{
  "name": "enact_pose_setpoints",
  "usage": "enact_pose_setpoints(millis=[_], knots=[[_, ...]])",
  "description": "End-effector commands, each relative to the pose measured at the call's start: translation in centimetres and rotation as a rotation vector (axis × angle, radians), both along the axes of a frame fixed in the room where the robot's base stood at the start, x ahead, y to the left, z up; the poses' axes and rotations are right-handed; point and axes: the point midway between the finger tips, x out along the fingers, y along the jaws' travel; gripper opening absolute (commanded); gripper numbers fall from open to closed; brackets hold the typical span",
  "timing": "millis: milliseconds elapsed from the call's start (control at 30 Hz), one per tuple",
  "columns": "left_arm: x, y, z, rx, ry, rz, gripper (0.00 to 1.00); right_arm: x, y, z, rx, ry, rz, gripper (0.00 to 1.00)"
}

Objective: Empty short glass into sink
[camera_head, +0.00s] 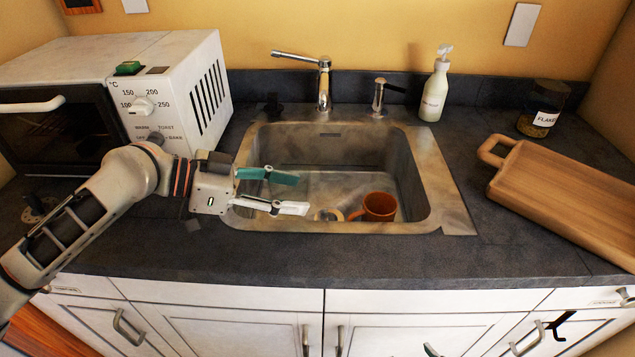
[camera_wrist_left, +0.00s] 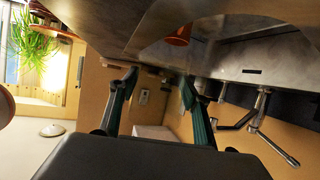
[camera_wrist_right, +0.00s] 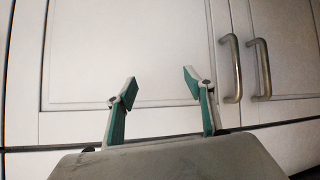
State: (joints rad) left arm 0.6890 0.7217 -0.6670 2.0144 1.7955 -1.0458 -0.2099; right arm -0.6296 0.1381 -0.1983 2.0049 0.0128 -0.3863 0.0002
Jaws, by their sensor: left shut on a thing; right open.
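My left gripper (camera_head: 288,192) is over the left part of the sink (camera_head: 440,190), its fingers pointing right, parted and shut on the short glass. The glass is see-through and its outline is very faint; a curved edge shows beyond the fingertips in the left wrist view (camera_wrist_left: 165,50). I cannot make out its contents. My left gripper also shows in that wrist view (camera_wrist_left: 158,82).
An orange mug (camera_head: 379,207) stands in the sink, with a small round thing (camera_head: 328,215) beside it. The faucet (camera_head: 323,82) and soap bottle (camera_head: 435,90) stand behind. A toaster oven (camera_head: 180,85) is left; a wooden board (camera_head: 570,190) and jar (camera_head: 543,110) are right.

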Motion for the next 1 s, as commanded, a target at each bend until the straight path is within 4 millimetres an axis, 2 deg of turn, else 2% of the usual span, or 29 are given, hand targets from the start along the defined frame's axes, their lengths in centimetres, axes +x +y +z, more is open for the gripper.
enact_pose_setpoints(millis=[100, 500, 767, 1000], knots=[[-0.8, 0.4, 1.3, 0.0, -0.005, 0.0, 0.19, 0.4, 0.0, 1.4, 0.0, -0.012, 0.002, 0.53], [-3.3, 1.8, 3.5, -0.001, -0.001, 0.0, 0.19, 0.8, 0.4, 4.2, 0.004, -0.03, 0.007, 0.53], [-4.6, 2.5, 4.7, 0.0, -0.001, 0.0, 0.19, 0.7, 0.4, 5.3, 0.003, -0.031, 0.007, 0.53], [-4.8, 2.6, 4.7, -0.001, 0.001, 0.0, 0.19, 0.8, 0.3, 5.4, 0.002, -0.031, 0.006, 0.53]])
